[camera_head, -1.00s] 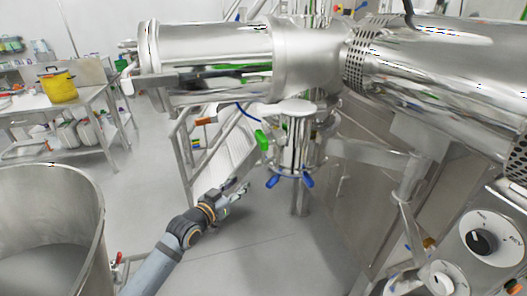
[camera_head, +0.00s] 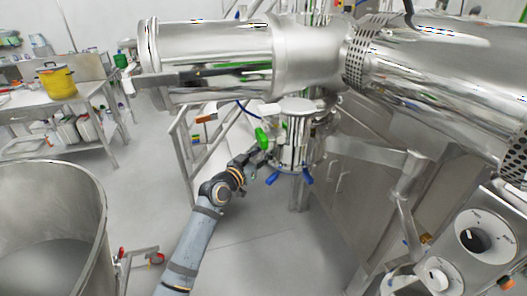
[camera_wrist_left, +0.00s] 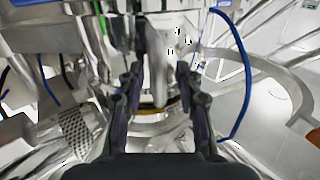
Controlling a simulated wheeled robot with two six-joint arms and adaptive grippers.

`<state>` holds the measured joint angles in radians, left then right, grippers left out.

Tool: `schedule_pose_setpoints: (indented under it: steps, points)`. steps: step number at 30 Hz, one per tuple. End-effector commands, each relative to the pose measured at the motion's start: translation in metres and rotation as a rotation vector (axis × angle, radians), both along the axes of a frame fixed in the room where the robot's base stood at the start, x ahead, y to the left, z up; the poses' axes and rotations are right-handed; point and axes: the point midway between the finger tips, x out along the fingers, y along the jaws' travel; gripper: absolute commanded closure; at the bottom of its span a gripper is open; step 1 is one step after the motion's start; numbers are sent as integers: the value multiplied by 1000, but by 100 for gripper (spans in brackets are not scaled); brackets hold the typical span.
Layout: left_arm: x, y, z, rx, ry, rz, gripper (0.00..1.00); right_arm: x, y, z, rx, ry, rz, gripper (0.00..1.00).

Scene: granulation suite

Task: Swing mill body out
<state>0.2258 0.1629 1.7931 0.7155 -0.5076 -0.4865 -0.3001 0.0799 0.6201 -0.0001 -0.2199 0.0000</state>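The steel mill body (camera_head: 297,138) appears to be the upright cylinder with blue handles (camera_head: 274,177) at its foot and a green handle (camera_head: 262,138) at its left. It hangs under the big horizontal steel housing (camera_head: 215,50). My left gripper (camera_head: 264,157) is at its lower left side, close to the green handle. In the left wrist view the gripper's two dark fingers (camera_wrist_left: 160,105) stand apart, with shiny steel parts ahead of and between them. I cannot tell if they touch anything. My right gripper is not in view.
A large open steel drum (camera_head: 98,200) stands at the lower left. A control panel with dials (camera_head: 478,232) is at the lower right. A steel arm (camera_head: 375,155) and cabinet are right of the mill. A blue hose (camera_wrist_left: 246,75) curves past the gripper. Floor at centre is clear.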

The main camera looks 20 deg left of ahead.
Motion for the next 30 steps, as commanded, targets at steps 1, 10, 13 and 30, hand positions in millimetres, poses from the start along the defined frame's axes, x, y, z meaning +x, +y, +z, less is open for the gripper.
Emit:
schedule_pose_setpoints:
  steps: [1,10,13,30]
  points:
    - [2,-1,1,-1,-1,0,65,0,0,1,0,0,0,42]
    - [2,-1,0,0,0,0,73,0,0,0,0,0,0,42]
    - [2,-1,0,0,0,0,87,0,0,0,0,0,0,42]
    - [1,-1,0,0,0,2,100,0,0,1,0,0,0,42]
